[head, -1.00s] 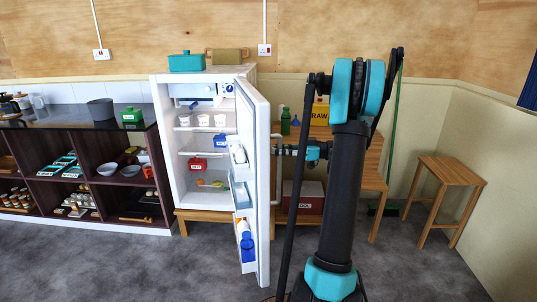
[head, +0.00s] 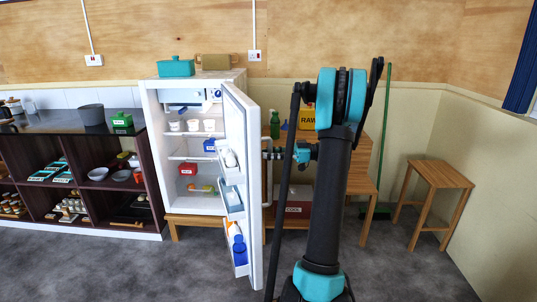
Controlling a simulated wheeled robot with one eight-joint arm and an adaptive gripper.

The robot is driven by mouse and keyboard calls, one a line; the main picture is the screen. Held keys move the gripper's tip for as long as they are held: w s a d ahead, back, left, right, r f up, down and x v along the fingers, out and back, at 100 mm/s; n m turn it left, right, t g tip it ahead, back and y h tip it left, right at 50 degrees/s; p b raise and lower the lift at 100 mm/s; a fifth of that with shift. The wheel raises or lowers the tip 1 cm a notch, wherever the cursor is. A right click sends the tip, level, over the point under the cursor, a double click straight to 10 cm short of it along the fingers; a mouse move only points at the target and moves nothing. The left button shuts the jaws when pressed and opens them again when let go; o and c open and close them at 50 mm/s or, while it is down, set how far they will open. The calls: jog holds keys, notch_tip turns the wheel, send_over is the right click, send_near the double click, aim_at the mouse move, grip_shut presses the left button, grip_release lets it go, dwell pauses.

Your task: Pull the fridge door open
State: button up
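The white fridge (head: 152,150) stands against the back wall. Its door (head: 255,190) is swung well open toward me, and the inner shelves and door racks show. A pale vertical handle (head: 268,185) shows on the outer side of the door, at the right in the picture. My gripper (head: 272,154) is at the upper part of this handle, against the door's outer side. Its fingers are small and partly merge with the handle, so I cannot tell whether they are closed on it or apart.
A dark shelf unit (head: 80,236) with bowls and boxes stands left of the fridge. A wooden table (head: 362,184) with a yellow box (head: 307,117) is behind my arm. A wooden stool (head: 437,174) stands at the right. The grey floor in front is clear.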

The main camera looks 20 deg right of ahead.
jog(key=shift+o, duration=0.7)
jog(key=shift+w, duration=0.1)
jog(key=shift+r, duration=0.1)
notch_tip(320, 180, up, 10)
jog(key=shift+f, duration=0.1)
